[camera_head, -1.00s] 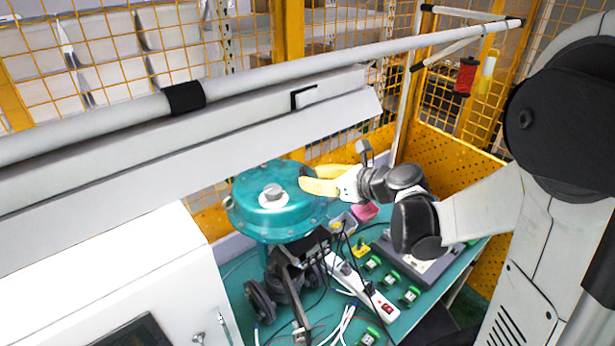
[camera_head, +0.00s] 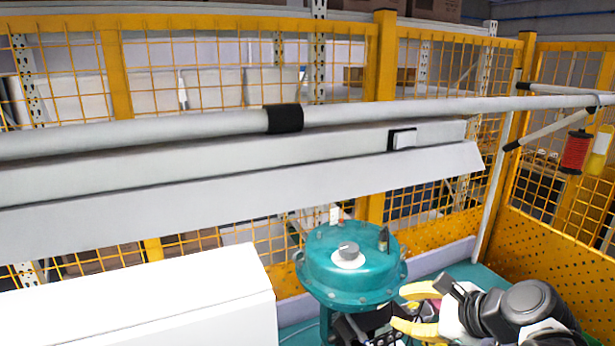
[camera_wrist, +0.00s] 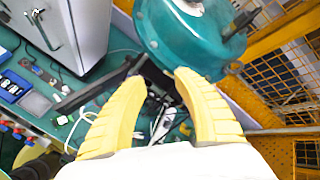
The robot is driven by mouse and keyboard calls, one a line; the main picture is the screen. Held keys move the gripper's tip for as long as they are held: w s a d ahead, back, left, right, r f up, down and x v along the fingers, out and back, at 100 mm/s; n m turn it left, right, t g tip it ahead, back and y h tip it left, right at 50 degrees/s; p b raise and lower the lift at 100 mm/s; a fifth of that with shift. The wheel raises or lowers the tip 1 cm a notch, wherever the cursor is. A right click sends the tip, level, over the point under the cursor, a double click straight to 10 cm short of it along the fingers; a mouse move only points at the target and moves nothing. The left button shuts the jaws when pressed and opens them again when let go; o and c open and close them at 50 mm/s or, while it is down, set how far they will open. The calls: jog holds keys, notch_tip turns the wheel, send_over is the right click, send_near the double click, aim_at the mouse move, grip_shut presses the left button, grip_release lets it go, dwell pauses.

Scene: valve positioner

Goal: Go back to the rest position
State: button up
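My gripper (camera_head: 408,309) has yellow fingers and is at the lower right in the head view, just right of and in front of the teal valve actuator (camera_head: 352,277). In the wrist view the two fingers of my gripper (camera_wrist: 158,76) stand apart with nothing held between them. The round teal actuator (camera_wrist: 183,35) is beyond the fingertips at the top of the wrist view. Whether a fingertip touches it I cannot tell. The lower part of the valve is mostly hidden in the head view.
A white cabinet (camera_head: 150,305) stands at the lower left. A light bar (camera_head: 240,195) crosses above the bench. Yellow mesh fencing (camera_head: 220,70) closes off the back. The teal bench (camera_wrist: 60,130) holds cables and small devices.

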jog(key=s+f+n+h+b, duration=0.1)
jog(key=s+f+n+b, duration=0.3)
jog(key=f+n+b, duration=0.2)
jog(key=s+f+n+g+h+b, duration=0.1)
jog(key=s+f+n+h+b, duration=0.1)
jog(key=s+f+n+b, duration=0.2)
jog(key=s+a+f+n+g+h+b, duration=0.1)
jog(key=s+f+n+b, duration=0.3)
jog(key=f+n+b, duration=0.5)
notch_tip(320, 180, down, 5)
jog(key=shift+s+r+n+h, duration=0.25)
jog(key=shift+n+h, duration=0.35)
jog(key=shift+n, duration=0.6)
jog(key=shift+a+f, duration=0.15)
jog(key=shift+f, duration=0.05)
